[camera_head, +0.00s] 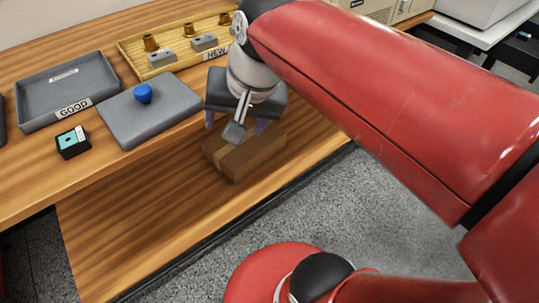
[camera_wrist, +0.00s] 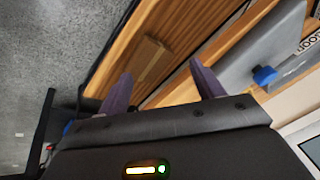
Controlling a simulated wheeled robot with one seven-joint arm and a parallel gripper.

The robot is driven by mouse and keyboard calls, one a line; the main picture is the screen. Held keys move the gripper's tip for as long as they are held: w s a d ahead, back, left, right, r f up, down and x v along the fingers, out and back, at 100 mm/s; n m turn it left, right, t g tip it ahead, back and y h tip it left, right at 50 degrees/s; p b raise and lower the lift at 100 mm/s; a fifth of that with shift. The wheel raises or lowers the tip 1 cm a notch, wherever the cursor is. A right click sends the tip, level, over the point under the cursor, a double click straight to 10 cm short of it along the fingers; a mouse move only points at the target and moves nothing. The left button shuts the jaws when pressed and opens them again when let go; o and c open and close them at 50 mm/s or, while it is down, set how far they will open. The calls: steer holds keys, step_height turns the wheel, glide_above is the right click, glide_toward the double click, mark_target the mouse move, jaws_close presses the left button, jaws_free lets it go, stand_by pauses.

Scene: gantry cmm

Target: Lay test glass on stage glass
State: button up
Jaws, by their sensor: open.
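I cannot make out a test glass or a stage glass in either view. My gripper (camera_head: 236,124) hangs over the front edge of the wooden bench (camera_head: 38,190), right of a grey plate with a blue knob. It is open, with nothing between its fingers. In the wrist view its two purple fingers (camera_wrist: 162,82) stand wide apart, with the bench's wood edge and a brown box beyond them. The arm hides part of the bench behind the gripper.
A grey GOOD tray (camera_head: 98,95), the grey plate (camera_head: 165,118) with its blue knob (camera_head: 143,93), a small black box (camera_head: 73,143) and a wooden NEW tray (camera_head: 132,62) with blocks and brass parts occupy the bench. A brown box (camera_head: 245,157) sits on the lower shelf (camera_head: 130,225).

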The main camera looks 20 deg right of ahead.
steer(key=s+d+f+n+t+h, duration=0.1)
steer(key=s+d+f+n, duration=0.3)
steer(key=s+f, duration=0.1)
steer(key=shift+f+h, duration=0.4)
steer(key=shift+f, duration=0.45)
steer(key=shift+c, duration=0.2)
